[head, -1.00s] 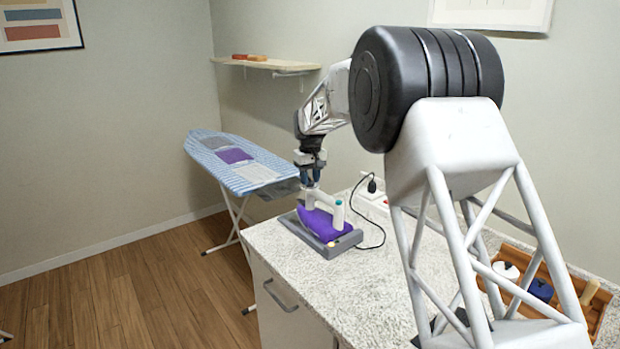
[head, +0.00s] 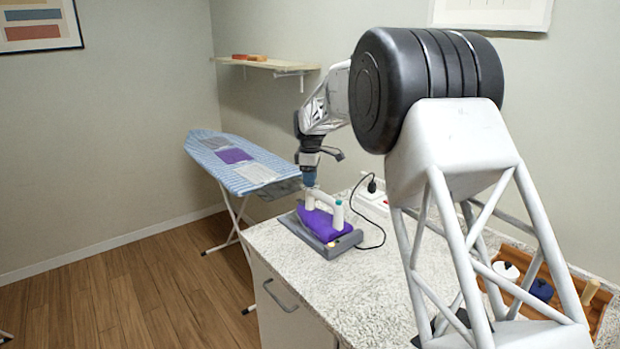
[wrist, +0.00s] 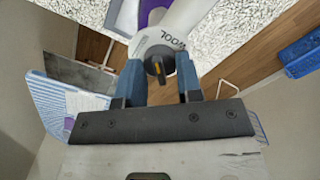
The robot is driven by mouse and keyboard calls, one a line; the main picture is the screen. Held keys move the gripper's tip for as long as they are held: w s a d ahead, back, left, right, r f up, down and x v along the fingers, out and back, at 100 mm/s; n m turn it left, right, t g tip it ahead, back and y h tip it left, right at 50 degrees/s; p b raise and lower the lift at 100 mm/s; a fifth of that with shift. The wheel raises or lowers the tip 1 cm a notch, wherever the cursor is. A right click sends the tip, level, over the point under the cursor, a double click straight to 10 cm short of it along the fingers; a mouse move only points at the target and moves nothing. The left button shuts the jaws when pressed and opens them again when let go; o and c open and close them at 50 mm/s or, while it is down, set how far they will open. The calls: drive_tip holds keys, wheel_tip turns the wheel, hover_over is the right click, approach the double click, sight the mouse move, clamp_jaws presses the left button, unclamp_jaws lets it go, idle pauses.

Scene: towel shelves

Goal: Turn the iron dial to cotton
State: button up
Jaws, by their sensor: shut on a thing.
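The iron (head: 325,222) has a purple body and a white handle, and it rests on a grey stand (head: 340,247) on the counter. In the wrist view, its dial (wrist: 159,65) is a dark knob with a yellow pointer mark on the white handle end (wrist: 168,36). The lettering beside it seems to read "WOOL"; no cotton label is readable. My gripper (wrist: 161,76) has its blue fingers on either side of the dial and is shut on it. In the head view, my gripper (head: 310,183) points down at the far end of the handle.
A black cord runs from the iron to a wall socket (head: 371,196). A striped ironing board (head: 215,145) with cloth patches stands behind left. A wall shelf (head: 270,64) holds small items. A wooden tray (head: 520,262) lies at the right. The counter front is clear.

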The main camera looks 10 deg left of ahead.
drive_tip(key=n, duration=0.4)
drive_tip(key=shift+n, duration=0.4)
drive_tip(key=n, duration=0.4)
drive_tip(key=shift+n, duration=0.4)
drive_tip(key=o, duration=1)
drive_tip(key=shift+c, duration=0.2)
drive_tip(key=shift+r, duration=0.1)
drive_tip(key=shift+r, duration=3.8)
